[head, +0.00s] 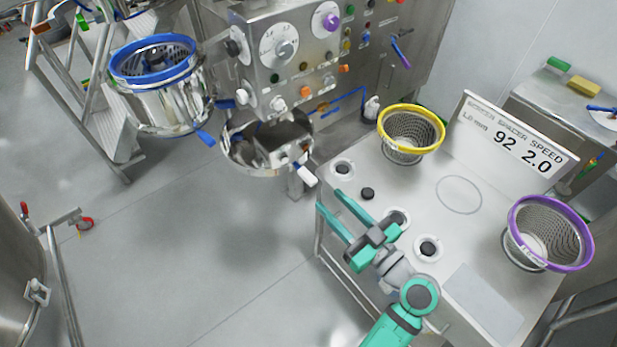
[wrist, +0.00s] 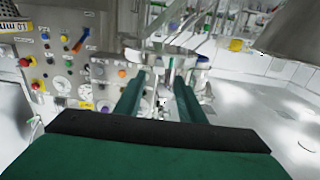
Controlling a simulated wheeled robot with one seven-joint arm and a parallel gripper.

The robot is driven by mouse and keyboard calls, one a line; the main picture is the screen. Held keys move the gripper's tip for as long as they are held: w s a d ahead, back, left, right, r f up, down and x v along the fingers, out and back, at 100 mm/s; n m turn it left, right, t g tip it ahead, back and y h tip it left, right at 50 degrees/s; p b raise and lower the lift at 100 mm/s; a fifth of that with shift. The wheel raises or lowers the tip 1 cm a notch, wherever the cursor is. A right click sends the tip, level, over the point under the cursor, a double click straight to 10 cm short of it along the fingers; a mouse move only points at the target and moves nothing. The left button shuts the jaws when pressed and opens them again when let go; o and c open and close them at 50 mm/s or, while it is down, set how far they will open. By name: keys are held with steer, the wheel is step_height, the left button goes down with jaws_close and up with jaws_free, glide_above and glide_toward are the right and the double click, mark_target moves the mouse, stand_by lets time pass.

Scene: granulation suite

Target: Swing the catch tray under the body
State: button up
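The catch tray (head: 240,158) is a round, shallow steel pan below the control housing, with a white handle (head: 306,175) at its front right. The body (head: 170,108) is a steel cylinder with a blue-rimmed screen (head: 125,72) in its top. The tray sits to the right of the body and lower, not directly beneath it. My gripper (head: 329,201) is open and empty, its green fingers apart, just right of and near the white handle. In the wrist view the open fingers (wrist: 160,98) point toward the machine; the handle is hard to make out there.
The steel control housing (head: 262,45) with knobs stands above the tray. At right, a bench (head: 450,235) holds a yellow-rimmed basket (head: 411,132), a purple-rimmed basket (head: 548,235) and a sign (head: 515,140). Steps (head: 100,110) stand behind the body.

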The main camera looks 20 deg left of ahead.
mark_target(315, 184)
steer(key=x, duration=0.9)
steer(key=shift+w+f, duration=0.1)
steer(key=shift+w, duration=0.1)
steer(key=shift+w+a, duration=0.1)
steer(key=shift+a, duration=0.5)
steer(key=shift+w+d, duration=0.1)
steer(key=shift+d, duration=0.05)
